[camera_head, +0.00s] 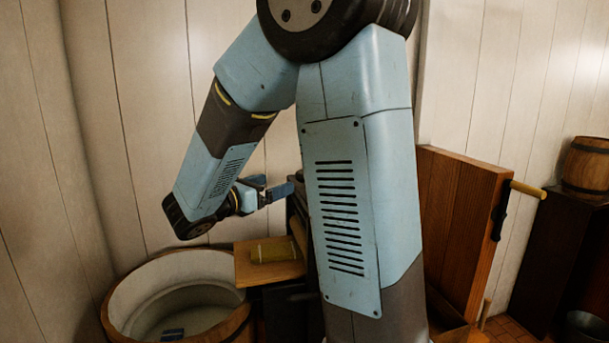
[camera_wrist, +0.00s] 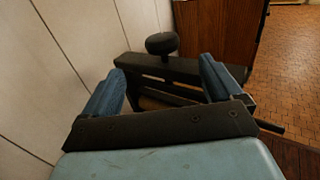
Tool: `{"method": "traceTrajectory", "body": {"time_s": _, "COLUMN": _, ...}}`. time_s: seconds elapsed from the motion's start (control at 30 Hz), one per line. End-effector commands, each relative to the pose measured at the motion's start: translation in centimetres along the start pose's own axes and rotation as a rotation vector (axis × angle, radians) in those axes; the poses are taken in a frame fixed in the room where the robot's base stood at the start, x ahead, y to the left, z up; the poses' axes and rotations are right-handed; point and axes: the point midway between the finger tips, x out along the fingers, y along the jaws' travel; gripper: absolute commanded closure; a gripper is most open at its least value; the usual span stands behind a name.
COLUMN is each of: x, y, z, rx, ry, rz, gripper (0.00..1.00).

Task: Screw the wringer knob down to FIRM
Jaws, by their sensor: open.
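The wringer knob (camera_wrist: 161,43) is a dark round knob on a short stem. It stands upright on top of the black wringer frame (camera_wrist: 188,66) in the wrist view. My gripper (camera_wrist: 163,66) has its two blue fingers spread wide, with nothing between them. The knob appears beyond the fingertips, roughly midway between them, and apart from both. In the head view my gripper (camera_head: 268,190) points right toward the wringer, which is mostly hidden behind my arm. No FIRM mark is legible in either view.
A round wooden tub (camera_head: 122,303) stands below my gripper. A wooden board (camera_head: 246,272) beside it carries a yellow-green block (camera_head: 275,251). A wooden panel (camera_head: 455,215) stands right of my arm. A small barrel (camera_head: 587,165) sits on a dark cabinet (camera_head: 560,240). The plank wall is close behind.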

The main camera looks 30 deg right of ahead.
Motion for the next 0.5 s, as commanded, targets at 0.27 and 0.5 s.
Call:
{"method": "traceTrajectory", "body": {"time_s": 0.27, "x": 4.6, "y": -0.2, "z": 0.0, "rx": 0.001, "ry": 0.002, "rz": -0.005, "gripper": 0.07}}
{"method": "traceTrajectory", "body": {"time_s": 0.5, "x": 8.8, "y": -0.2, "z": 0.0, "rx": 0.002, "ry": 0.003, "rz": -0.006, "gripper": 0.07}}
